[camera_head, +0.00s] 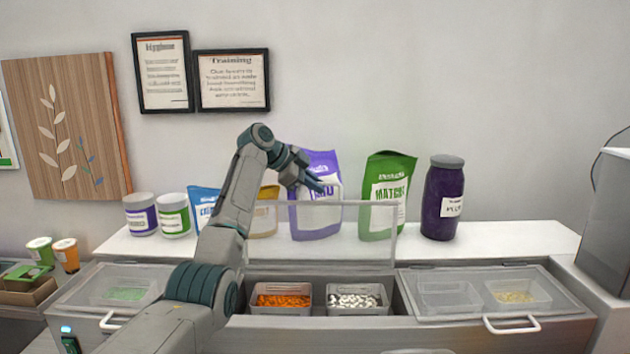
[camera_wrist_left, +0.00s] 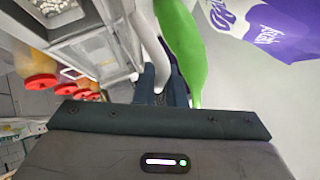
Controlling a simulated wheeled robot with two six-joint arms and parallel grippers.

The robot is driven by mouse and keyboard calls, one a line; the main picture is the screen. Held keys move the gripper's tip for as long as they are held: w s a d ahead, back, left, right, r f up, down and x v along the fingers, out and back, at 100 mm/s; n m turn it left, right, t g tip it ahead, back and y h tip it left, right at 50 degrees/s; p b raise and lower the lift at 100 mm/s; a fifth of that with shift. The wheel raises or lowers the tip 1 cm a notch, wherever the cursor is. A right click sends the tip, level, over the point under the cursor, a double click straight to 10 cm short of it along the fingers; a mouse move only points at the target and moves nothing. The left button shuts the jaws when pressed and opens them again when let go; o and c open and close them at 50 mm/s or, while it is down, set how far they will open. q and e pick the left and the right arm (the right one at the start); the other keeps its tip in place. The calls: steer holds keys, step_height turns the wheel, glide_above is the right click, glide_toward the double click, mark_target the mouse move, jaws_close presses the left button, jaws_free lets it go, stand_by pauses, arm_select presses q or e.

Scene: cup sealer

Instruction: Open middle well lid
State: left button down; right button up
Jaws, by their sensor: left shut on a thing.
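The middle well lid (camera_head: 370,235) is a clear panel with a pale frame. It stands raised, close to upright, at the back of the open middle well (camera_head: 320,278). My left gripper (camera_head: 322,187) is at the lid's top edge, shut on its white handle. In the left wrist view the white handle (camera_wrist_left: 148,38) runs down to my gripper's fingers (camera_wrist_left: 163,80). The exact grip is small and partly hidden. My right gripper is not in view.
The open well holds a tub of orange bits (camera_head: 283,300) and a tub of white bits (camera_head: 357,300). The left lid (camera_head: 75,290) and right lid (camera_head: 420,305) are down. Purple (camera_head: 315,222) and green (camera_head: 378,225) bags and a dark jar (camera_head: 443,200) stand behind.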

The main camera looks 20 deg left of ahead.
arm_select(q)
steer(key=shift+f, duration=0.4)
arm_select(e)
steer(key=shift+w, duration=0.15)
arm_select(q)
steer(key=c, duration=1.5)
jaws_free()
steer(key=shift+w+a, duration=0.1)
steer(key=shift+w, duration=0.1)
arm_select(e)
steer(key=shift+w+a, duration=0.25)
